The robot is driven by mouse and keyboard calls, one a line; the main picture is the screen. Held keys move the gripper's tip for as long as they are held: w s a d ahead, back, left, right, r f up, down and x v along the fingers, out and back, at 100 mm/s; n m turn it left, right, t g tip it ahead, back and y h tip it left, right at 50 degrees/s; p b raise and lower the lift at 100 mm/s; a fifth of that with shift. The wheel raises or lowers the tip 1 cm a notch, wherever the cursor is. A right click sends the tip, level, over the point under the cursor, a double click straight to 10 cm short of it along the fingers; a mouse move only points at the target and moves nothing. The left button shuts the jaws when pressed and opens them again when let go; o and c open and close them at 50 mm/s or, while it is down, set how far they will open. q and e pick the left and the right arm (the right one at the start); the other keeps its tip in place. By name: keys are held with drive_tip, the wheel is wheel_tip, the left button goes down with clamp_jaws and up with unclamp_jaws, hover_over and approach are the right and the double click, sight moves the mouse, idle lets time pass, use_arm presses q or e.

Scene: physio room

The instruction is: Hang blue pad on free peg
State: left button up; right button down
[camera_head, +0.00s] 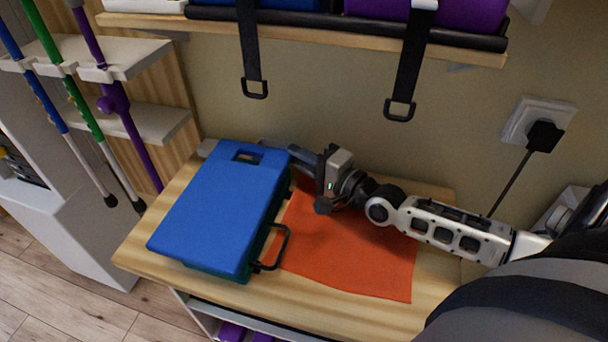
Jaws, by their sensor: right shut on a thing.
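The blue pad (215,210) is a flat slab with a slot near its far edge. It lies over a dark green case on the wooden top and hides most of that case. My right gripper (300,160) is at the pad's far right corner, shut on the pad, with its fingers partly hidden behind the edge. I cannot tell whether the pad touches the case. No free peg can be made out. My left gripper is not in view.
The green case's black handle (273,250) sticks out beside an orange cloth (345,245) on the wooden top (170,262). Above, a shelf (320,38) carries blue and purple rolls, with two black straps (408,75) hanging down. Coloured poles (120,105) stand in a rack at left.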

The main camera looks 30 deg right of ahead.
drive_tip(key=f, duration=0.1)
drive_tip(key=d+f+b, duration=0.1)
drive_tip(key=f, duration=0.1)
drive_tip(key=shift+w+f, duration=0.1)
drive_tip(key=shift+w, duration=0.1)
drive_tip(key=shift+f, duration=0.35)
drive_tip(key=c, duration=1.4)
unclamp_jaws()
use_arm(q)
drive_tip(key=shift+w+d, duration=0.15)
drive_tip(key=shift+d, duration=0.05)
use_arm(e)
drive_tip(key=shift+o, duration=0.2)
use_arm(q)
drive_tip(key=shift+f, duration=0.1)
